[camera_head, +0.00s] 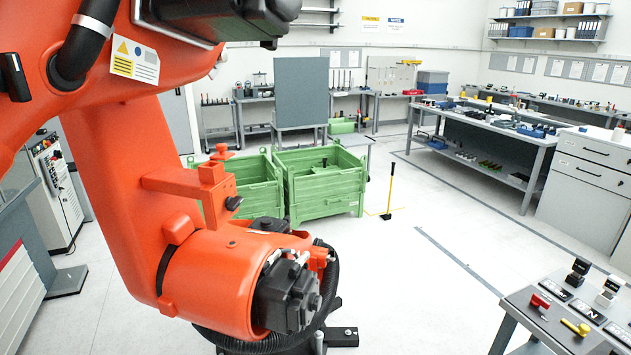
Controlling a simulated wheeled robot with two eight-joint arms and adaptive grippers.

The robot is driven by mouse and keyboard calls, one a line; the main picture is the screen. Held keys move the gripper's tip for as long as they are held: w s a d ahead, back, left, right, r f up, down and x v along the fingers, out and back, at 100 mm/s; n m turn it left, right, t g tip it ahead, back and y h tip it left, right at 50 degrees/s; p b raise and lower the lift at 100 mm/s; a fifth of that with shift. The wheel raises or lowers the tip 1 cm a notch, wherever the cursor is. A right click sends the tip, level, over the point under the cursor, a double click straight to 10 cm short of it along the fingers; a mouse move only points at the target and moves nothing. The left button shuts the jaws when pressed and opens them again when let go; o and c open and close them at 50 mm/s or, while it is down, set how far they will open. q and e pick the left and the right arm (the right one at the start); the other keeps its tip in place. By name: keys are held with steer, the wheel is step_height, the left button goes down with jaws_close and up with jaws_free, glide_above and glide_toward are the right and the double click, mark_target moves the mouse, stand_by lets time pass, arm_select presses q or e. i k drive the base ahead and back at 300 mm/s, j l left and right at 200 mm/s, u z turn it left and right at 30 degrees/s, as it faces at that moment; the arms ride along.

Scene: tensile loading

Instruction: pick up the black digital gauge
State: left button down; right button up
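I cannot single out the black digital gauge for sure. A small black upright device (577,272) stands at the back of the grey table (520,300) at the lower right. A silver and black device (609,290) stands to the right of it. Both are too small to tell whether either has a digital display. Neither of my grippers is in view.
A large orange industrial arm (130,170) fills the left and hides much behind it. Red-handled (540,302) and yellow-handled (576,327) tools lie on the near table. Green crates (325,187) stand mid-room. Floor (410,275) between arm and near table is clear.

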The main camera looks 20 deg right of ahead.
mark_target(581, 267)
steer(key=z, duration=2.4)
steer(key=i+z, duration=0.1)
steer(key=i, duration=0.4)
steer(key=i+z, duration=0.15)
steer(key=i, duration=0.3)
steer(key=i+j+z, duration=0.1)
steer(key=i, duration=0.4)
steer(key=i+j+z, duration=0.1)
steer(key=i, duration=0.35)
steer(key=i+j+z, duration=0.15)
steer(key=i, duration=0.35)
steer(key=i+j+z, duration=0.1)
steer(key=i+j, duration=0.2)
steer(key=i, duration=0.15)
